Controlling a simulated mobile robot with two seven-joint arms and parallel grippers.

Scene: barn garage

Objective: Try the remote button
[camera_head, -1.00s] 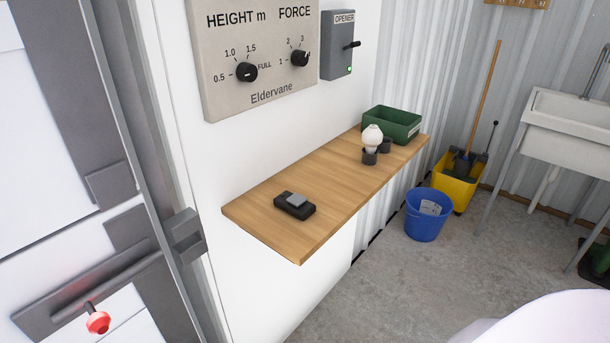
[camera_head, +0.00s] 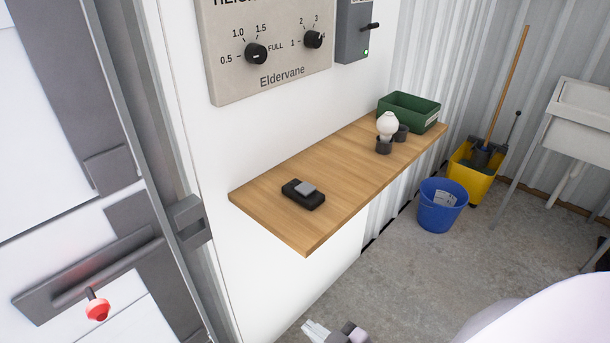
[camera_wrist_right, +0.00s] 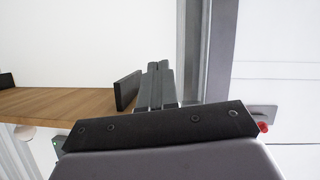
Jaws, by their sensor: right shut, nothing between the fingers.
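A small black remote (camera_head: 303,194) with a grey raised button (camera_head: 306,188) lies on the wooden shelf (camera_head: 268,205), near its front left end. Nothing touches it. My right gripper (camera_head: 318,329) shows at the bottom edge of the head view, in front of the shelf and apart from it. In the right wrist view its two fingers (camera_wrist_right: 160,84) are together with nothing between them. A dark block (camera_wrist_right: 127,90) beside them there is hard to identify. My left gripper is not in view.
A white bulb (camera_head: 387,125) in a dark holder and a green bin (camera_head: 408,112) stand farther along the shelf. The opener box (camera_head: 353,38) with a lit green lamp and a dial panel (camera_head: 285,73) are above. A blue bucket (camera_head: 441,210) stands on the floor.

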